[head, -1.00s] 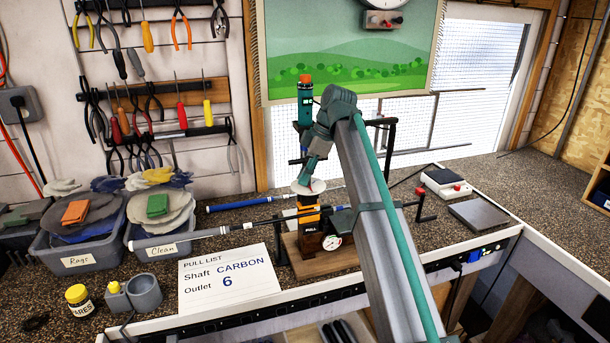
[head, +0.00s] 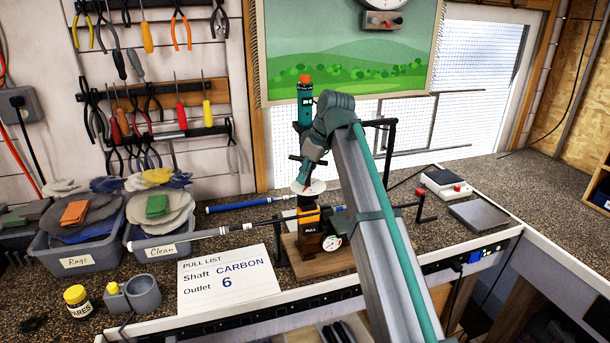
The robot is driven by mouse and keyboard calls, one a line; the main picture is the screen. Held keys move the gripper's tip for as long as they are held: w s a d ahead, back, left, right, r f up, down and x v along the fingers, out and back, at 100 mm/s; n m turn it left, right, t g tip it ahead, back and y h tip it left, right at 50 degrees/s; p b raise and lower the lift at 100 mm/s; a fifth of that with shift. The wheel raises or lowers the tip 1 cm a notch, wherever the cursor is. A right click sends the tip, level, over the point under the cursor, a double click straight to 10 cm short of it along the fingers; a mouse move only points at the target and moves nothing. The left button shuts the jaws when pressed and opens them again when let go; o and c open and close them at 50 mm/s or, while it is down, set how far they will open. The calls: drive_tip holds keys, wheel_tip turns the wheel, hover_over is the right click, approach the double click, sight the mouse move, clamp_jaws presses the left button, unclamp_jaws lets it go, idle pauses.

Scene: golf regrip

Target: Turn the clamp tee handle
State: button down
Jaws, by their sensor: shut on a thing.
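The puller (head: 310,236) is a black and orange unit marked PULL on a wooden board, with a round dial gauge (head: 332,242) on its front. A golf club (head: 205,234) with a grey grip lies level, its shaft running right to the puller. My gripper (head: 303,178) points down above the puller, by a white disc (head: 312,191). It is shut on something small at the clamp. I take this to be the tee handle, but it is too small and covered to make out clearly. My arm hides the puller's right side.
A teal cylinder with an orange top (head: 305,105) stands close behind my wrist. A crank with a red knob (head: 423,219) sticks out at the right. A blue-gripped club (head: 240,204) lies behind. A pull list card (head: 228,280) lies in front, with tubs of rags (head: 78,263) left.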

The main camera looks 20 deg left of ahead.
drive_tip(key=m+t, duration=0.1)
drive_tip(key=m, duration=0.2)
drive_tip(key=m+t+h, duration=0.1)
drive_tip(key=m, duration=0.2)
drive_tip(key=shift+w+d+r, duration=0.1)
drive_tip(key=shift+w, duration=0.1)
drive_tip(key=m+h, duration=0.1)
drive_tip(key=m, duration=0.2)
drive_tip(key=m+t+h+p, duration=0.1)
drive_tip(key=m, duration=0.2)
drive_tip(key=shift+w+d+m, duration=0.2)
drive_tip(key=shift+m, duration=0.2)
drive_tip(key=m+h, duration=0.1)
drive_tip(key=m, duration=0.1)
drive_tip(key=m+h, duration=0.1)
drive_tip(key=m, duration=0.2)
drive_tip(key=shift+d+h, duration=0.15)
drive_tip(key=shift+h, duration=0.15)
drive_tip(key=shift+s+d+m+h+b, duration=0.15)
drive_tip(key=shift+m+h+b, duration=0.4)
drive_tip(key=shift+m, duration=1.55)
drive_tip(key=c, duration=1.2)
unclamp_jaws()
drive_tip(key=shift+d, duration=0.1)
drive_tip(key=shift+o, duration=0.2)
